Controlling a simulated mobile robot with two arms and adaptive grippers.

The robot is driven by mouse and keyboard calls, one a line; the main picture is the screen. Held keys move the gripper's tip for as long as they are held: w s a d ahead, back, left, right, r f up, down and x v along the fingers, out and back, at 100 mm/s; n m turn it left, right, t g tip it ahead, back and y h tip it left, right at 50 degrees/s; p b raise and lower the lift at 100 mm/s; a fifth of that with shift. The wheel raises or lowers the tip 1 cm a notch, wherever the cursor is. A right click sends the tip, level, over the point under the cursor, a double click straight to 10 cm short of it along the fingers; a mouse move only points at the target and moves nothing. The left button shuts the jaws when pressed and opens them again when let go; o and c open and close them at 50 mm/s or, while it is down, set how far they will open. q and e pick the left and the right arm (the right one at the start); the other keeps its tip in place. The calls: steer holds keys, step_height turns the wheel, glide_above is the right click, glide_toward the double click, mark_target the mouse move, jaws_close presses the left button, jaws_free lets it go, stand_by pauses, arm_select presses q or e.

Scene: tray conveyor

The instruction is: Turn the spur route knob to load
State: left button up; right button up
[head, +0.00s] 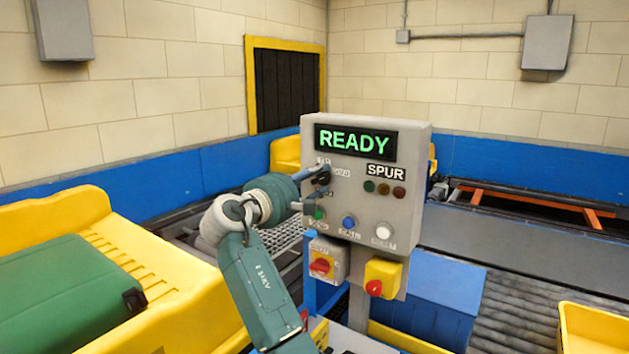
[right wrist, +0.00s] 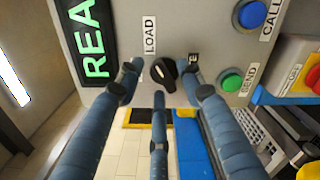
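The grey control panel (head: 375,260) shows READY on its display (head: 356,141) and a SPUR label. The black route knob sits on its left side, largely hidden in the head view by my right gripper (head: 316,192). In the right wrist view the knob (right wrist: 163,71) is clear, with a small pale mark on its face. A LOAD label (right wrist: 150,35) is beside it; another label (right wrist: 193,59) is partly hidden by a finger. My right gripper (right wrist: 160,84) is open, its fingers spread around the knob with visible gaps. My left gripper is not in view.
Green, blue and white buttons sit below the knob; the blue one (head: 349,222) is labelled CALL. A red switch (head: 320,266) and a red stop button (head: 374,288) are lower. A yellow tray (head: 80,207) with a green case (head: 70,290) stands left.

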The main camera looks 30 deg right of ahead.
steer(key=v, duration=1.2)
